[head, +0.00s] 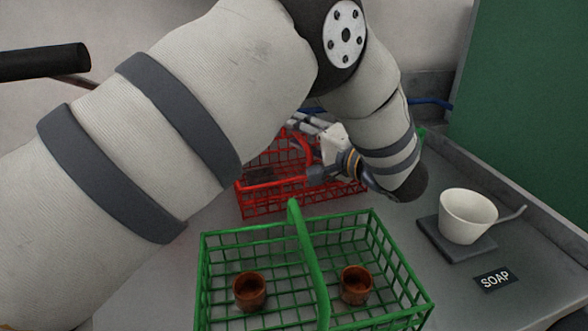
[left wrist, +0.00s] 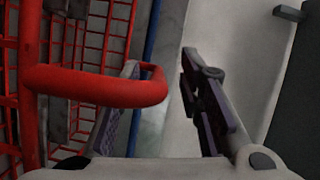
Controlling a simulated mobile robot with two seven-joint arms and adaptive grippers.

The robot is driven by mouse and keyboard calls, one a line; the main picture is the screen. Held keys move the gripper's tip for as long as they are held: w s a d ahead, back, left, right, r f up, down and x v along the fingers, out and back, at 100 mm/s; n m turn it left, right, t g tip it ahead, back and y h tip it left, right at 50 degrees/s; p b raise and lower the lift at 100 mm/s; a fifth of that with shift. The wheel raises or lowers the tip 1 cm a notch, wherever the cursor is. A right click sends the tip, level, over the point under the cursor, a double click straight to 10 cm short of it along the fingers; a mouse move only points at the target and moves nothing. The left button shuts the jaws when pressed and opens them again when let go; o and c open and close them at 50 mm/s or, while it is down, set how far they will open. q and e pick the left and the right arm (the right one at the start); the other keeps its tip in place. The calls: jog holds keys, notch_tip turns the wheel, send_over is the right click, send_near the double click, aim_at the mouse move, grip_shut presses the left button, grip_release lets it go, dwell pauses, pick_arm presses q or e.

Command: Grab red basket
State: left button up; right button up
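The red wire basket (head: 258,193) stands on the grey counter behind the green basket, partly hidden by my left arm. Its red handle (left wrist: 95,85) shows large in the left wrist view, with red wire mesh (left wrist: 35,80) at the left. My left gripper (head: 306,150) is at the red basket's handle. In the left wrist view the gripper (left wrist: 170,105) is open, its two fingers apart. The handle's bend crosses the left finger and reaches into the gap; the right finger is clear of it. Whether handle and finger touch, I cannot tell. My right gripper is not in view.
A white cup (head: 467,216) sits on a dark pad at right, near a SOAP label (head: 496,280). A green panel (head: 530,120) rises behind the counter's right edge.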

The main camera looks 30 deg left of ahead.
pick_arm(q)
jog(key=shift+w+a+f, duration=0.1)
jog(key=shift+w+a, duration=0.05)
jog(key=shift+a, duration=0.4)
grip_shut()
